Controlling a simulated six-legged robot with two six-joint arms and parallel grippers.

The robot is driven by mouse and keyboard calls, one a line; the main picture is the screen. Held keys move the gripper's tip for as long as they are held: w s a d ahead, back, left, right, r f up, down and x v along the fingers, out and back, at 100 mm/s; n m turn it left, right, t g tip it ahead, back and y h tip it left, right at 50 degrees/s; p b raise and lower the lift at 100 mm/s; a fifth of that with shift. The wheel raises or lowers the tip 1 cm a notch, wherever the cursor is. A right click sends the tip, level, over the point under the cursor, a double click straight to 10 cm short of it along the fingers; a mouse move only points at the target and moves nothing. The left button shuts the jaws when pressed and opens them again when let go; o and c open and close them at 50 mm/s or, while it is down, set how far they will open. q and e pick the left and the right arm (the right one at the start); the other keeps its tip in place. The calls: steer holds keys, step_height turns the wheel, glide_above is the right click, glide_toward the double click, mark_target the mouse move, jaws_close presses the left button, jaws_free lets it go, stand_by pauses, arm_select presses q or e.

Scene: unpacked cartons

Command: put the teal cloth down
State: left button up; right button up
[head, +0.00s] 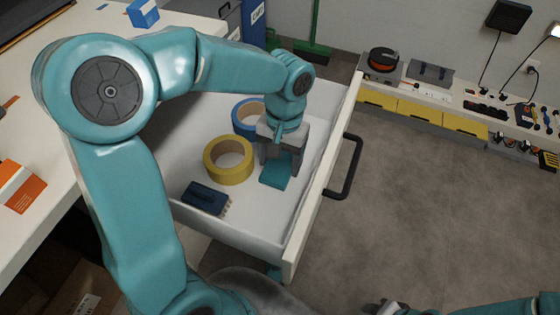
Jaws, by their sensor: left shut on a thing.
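The teal cloth (274,180) is a small folded piece inside the open white drawer (250,235). My left gripper (279,166) points down into the drawer and is shut on the cloth. The cloth is at or just above the drawer floor; I cannot tell whether it touches. The fingers hide part of it. My right arm shows at the bottom right edge, with what looks like its gripper (384,307) cut off by the frame, so its jaws cannot be read.
In the drawer, a yellow tape roll (229,174) lies left of the cloth, a blue tape roll (242,118) behind, and a dark blue toothed tool (206,198) in front left. The drawer's black handle (347,168) juts out right. The grey floor (430,220) beyond is clear.

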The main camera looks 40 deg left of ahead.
arm_select(q)
steer(key=shift+f, duration=0.15)
steer(key=o, duration=0.7)
steer(key=shift+c, duration=0.2)
step_height(320, 180, up, 12)
steer(key=w+p, duration=0.1)
steer(key=p, duration=0.4)
steer(key=shift+w+a+r, duration=0.2)
steer(key=shift+w+a, duration=0.05)
steer(key=shift+w, duration=0.15)
